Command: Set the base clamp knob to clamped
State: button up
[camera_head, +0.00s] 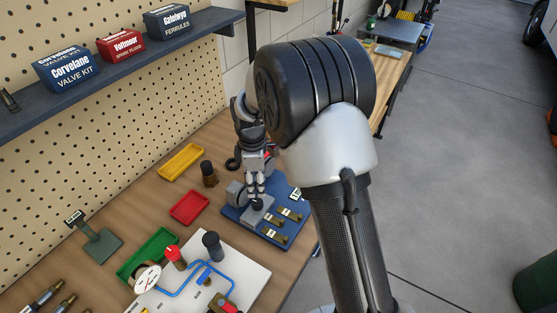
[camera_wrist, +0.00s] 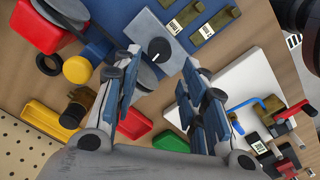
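The clamp knob (camera_wrist: 159,50) is a round black knob with a short white pointer mark, on a grey block (camera_wrist: 143,28) fixed to a blue base plate (camera_wrist: 172,8). In the head view the knob (camera_head: 258,204) shows just below my fingertips. My gripper (camera_wrist: 160,62) is open, with one finger on each side of the knob in the wrist view. Nothing is held. In the head view my gripper (camera_head: 256,192) points down over the grey block. I cannot tell whether the fingers touch the knob. No clamp position labels are readable.
Brass fittings (camera_head: 282,225) sit on the blue plate beside the block. A white board (camera_head: 250,280) with blue tubing lies at the front. Red (camera_head: 189,207), yellow (camera_head: 183,162) and green (camera_head: 148,254) bins stand to the left. A shelf with boxes (camera_head: 67,67) hangs above.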

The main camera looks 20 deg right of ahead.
notch_tip(320, 180, up, 10)
jog(key=p, duration=0.1)
jog(key=s+d+r+m+t+b, duration=0.1)
jog(key=s+d+r+m+t, duration=0.1)
jog(key=s+r+m, duration=0.5)
jog(key=s+r, duration=0.2)
jog(key=s, duration=0.4)
jog(key=shift+d+r, duration=0.35)
jog(key=shift+r, duration=0.05)
jog(key=shift+o, duration=0.5)
